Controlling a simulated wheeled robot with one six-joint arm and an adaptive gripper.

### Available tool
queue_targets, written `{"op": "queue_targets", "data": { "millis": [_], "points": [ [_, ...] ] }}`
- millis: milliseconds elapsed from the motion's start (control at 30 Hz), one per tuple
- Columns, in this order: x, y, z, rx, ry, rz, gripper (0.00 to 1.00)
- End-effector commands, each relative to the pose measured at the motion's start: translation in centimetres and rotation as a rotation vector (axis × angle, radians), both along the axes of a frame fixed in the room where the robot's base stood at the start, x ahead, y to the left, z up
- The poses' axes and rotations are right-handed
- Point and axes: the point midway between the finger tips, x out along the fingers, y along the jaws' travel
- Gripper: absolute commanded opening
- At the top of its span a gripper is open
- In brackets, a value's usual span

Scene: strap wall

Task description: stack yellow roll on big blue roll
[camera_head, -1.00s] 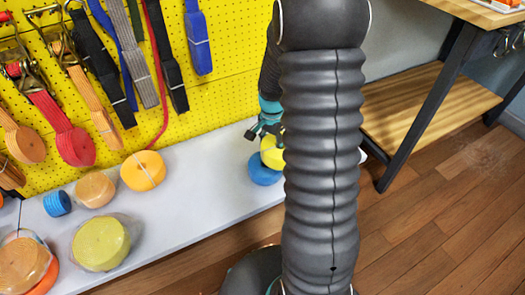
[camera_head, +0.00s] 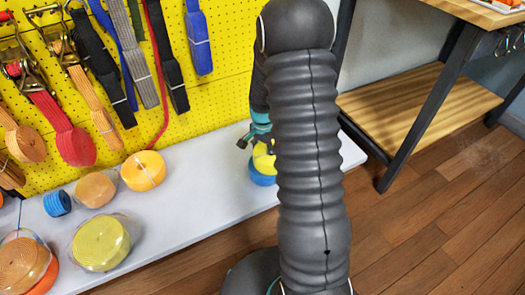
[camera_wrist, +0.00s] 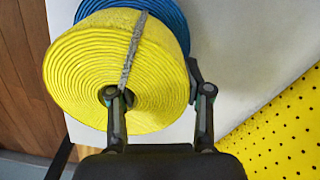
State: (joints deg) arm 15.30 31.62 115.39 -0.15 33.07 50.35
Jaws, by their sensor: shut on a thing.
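The yellow roll (camera_wrist: 78,75) fills much of the wrist view, with a grey strap across its coil. My gripper (camera_wrist: 158,95) is shut on its wall, one finger at the centre hole and the other at the outer edge. The big blue roll (camera_wrist: 172,12) shows behind the yellow roll, mostly hidden by it. In the head view, the yellow roll (camera_head: 263,160) is over the blue roll (camera_head: 262,180), which sits on the grey shelf. My arm hides their right part. I cannot tell whether the two rolls touch.
The grey shelf (camera_head: 195,210) also holds an orange roll (camera_head: 144,171), a small blue roll (camera_head: 57,203), a tan roll (camera_head: 95,190) and a wrapped yellow roll (camera_head: 100,243) at the left. A yellow pegboard (camera_head: 228,92) with hanging straps stands behind. A wooden bench (camera_head: 420,110) is at right.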

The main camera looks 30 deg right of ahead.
Motion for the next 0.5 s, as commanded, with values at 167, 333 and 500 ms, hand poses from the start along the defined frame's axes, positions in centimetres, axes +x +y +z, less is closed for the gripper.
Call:
{"op": "queue_targets", "data": {
  "millis": [167, 333, 500],
  "points": [
    [-0.01, 0.0, -0.29, 0.0, 0.0, 0.0, 0.59],
    [-0.02, 0.0, -0.28, 0.0, 0.0, 0.0, 0.75],
    [-0.04, 0.01, -0.26, 0.0, 0.001, 0.0, 0.75]
  ]
}}
